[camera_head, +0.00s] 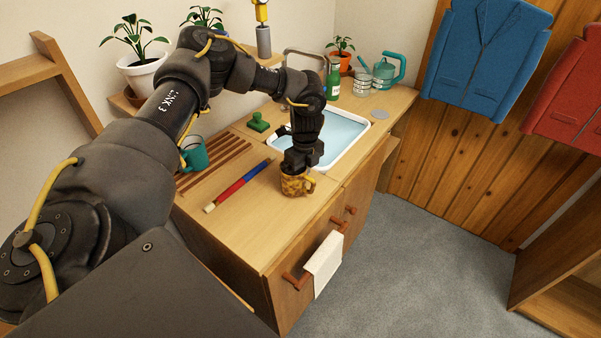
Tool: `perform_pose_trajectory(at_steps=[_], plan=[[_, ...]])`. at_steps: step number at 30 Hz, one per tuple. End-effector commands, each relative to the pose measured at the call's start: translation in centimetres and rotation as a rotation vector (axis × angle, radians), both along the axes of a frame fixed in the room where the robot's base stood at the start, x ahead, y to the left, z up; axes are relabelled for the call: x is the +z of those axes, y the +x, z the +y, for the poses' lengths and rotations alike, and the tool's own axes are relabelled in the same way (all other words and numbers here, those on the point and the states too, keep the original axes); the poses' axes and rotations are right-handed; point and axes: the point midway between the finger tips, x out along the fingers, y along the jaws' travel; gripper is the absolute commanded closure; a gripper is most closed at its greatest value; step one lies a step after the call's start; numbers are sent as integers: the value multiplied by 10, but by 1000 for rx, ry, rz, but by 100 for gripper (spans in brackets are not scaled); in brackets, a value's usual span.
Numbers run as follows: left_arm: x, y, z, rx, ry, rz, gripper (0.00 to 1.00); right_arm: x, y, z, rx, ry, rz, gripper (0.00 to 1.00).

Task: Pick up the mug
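A brown and yellow patterned mug (294,186) stands upright on the wooden counter near its front edge, with its handle to the right. My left gripper (299,165) points down right at the mug's rim and covers part of its top. The fingertips are dark and partly hidden, so I cannot tell whether they are closed on the rim. A second mug, teal (195,155), stands at the left of the counter, partly behind my arm. My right gripper is not in view.
A red and blue rod (238,185) lies left of the patterned mug, beside a slatted brown rack (213,162). Behind is a sink (345,130) with a green block (258,122) beside it. A white towel (323,264) hangs on the cabinet front.

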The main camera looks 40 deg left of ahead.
Motion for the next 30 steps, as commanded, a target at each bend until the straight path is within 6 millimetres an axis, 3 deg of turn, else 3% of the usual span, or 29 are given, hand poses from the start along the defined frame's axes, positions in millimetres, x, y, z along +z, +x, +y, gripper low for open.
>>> perform_pose_trajectory(at_steps=[6,14,21,30], plan=[[30,-1,-1,-1,-4,-4,100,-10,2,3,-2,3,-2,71],[90,-50,-24,-7,-2,-5,100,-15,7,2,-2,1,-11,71],[113,-96,-45,-6,1,-5,100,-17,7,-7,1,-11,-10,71],[126,-124,-58,-2,0,-2,100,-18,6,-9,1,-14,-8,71]])
